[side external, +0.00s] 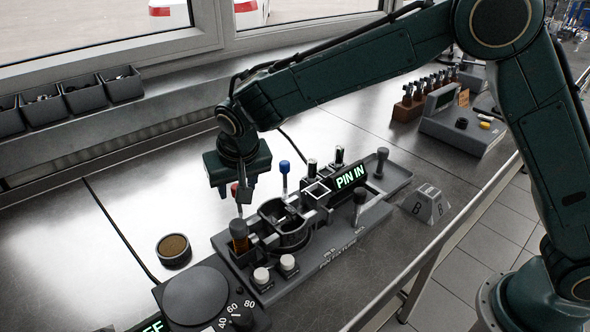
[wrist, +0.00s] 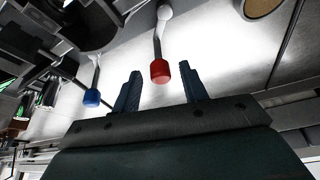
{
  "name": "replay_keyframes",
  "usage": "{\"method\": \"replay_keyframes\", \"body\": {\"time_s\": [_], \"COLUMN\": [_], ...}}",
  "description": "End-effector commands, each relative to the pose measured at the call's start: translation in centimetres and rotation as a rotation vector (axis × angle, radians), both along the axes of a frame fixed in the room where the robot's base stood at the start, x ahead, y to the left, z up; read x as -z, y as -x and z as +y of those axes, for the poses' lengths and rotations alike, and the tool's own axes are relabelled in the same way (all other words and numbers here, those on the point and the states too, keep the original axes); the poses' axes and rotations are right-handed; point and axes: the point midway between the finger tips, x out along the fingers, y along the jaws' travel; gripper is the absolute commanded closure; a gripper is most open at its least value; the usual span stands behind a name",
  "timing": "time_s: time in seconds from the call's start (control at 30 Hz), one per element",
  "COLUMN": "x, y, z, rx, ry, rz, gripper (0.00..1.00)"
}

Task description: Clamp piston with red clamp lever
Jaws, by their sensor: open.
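My gripper (side external: 236,190) points down over the left back part of the grey pin fixture (side external: 343,247). In the wrist view my gripper (wrist: 158,82) is open, with the red knob of the clamp lever (wrist: 160,71) between and just beyond its two blue fingers, apart from both. In the side view the red knob (side external: 235,188) is partly hidden by my gripper. A blue-knobbed lever (side external: 284,168) stands upright to the right; it also shows in the wrist view (wrist: 92,97). The fixture's display reads "PIN IN". The piston in the round cradle (side external: 290,225) is hard to make out.
A round dark cup (side external: 174,250) stands left of the fixture. A dial unit (side external: 200,300) is at the front. An orange-brown handled tool (side external: 240,236) and two white knobs are close below my gripper.

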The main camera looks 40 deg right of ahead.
Motion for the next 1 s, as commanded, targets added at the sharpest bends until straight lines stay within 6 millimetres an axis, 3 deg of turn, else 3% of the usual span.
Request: {"method": "replay_keyframes", "body": {"time_s": [0.37,1.0], "x": [-2.2,-11.4], "y": [0.9,4.6], "z": [0.3,1.2], "rx": [-0.002,-0.002], "ry": [-0.002,-0.001], "rz": [-0.002,-0.002], "gripper": [0.57,0.57]}}
